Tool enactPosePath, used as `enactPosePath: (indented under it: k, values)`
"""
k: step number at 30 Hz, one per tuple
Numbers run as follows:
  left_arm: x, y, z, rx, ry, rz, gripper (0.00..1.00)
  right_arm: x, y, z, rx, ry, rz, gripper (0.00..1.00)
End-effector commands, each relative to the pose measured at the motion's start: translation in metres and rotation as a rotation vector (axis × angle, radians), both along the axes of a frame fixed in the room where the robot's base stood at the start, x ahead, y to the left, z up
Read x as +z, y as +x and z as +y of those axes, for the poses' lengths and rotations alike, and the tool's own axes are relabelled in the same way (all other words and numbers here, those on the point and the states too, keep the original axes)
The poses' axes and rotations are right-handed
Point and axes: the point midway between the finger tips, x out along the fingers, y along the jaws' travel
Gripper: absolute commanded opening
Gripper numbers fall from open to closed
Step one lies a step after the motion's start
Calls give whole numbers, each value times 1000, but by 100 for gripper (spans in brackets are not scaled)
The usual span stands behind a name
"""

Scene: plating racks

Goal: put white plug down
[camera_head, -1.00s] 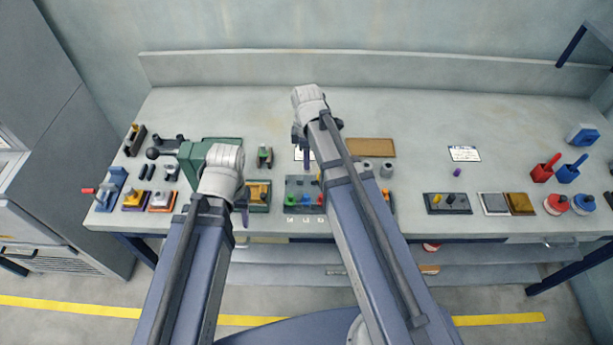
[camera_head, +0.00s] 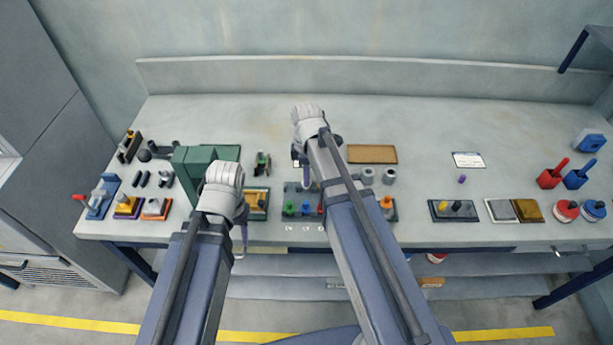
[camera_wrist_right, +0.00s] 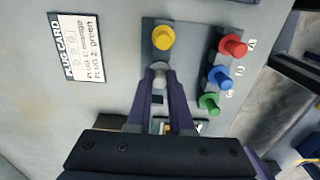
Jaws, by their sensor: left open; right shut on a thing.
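My right gripper (camera_wrist_right: 160,88) is shut on the white plug (camera_wrist_right: 160,71), which looks grey-white between the fingertips. In the right wrist view the plug is over a dark grey plate (camera_wrist_right: 148,48), beside a yellow plug (camera_wrist_right: 163,38); I cannot tell whether it touches the plate. In the head view the right gripper (camera_head: 306,180) points down at the table, and its arm hides the yellow plug. My left gripper (camera_head: 244,238) is open and empty at the table's front edge.
A rack holds red (camera_wrist_right: 232,46), blue (camera_wrist_right: 220,76) and green (camera_wrist_right: 209,103) plugs right beside the plate. A plug card (camera_wrist_right: 82,48) lies on the other side. A brown tray (camera_head: 372,154) and grey cylinders (camera_head: 390,176) stand nearby. The table's back is clear.

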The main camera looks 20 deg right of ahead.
Motion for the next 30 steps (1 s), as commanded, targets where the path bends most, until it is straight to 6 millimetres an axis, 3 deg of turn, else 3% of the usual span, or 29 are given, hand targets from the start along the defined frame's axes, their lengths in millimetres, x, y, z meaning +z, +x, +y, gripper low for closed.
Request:
enactPosePath:
  k: [8, 9, 17, 30]
  values:
    - [-10, 0, 0, 0, 0, 0, 50, -10, 0, 0, 0, 0, 0, 0]
    - [-9, 0, 0, 0, 0, 0, 50, -9, 0, 0, 0, 0, 0, 22]
    - [-9, 0, 0, 0, 0, 0, 50, -8, 0, 0, 0, 0, 0, 50]
    - [-1, 0, 0, 0, 0, 0, 50, -1, 0, 0, 0, 0, 0, 50]
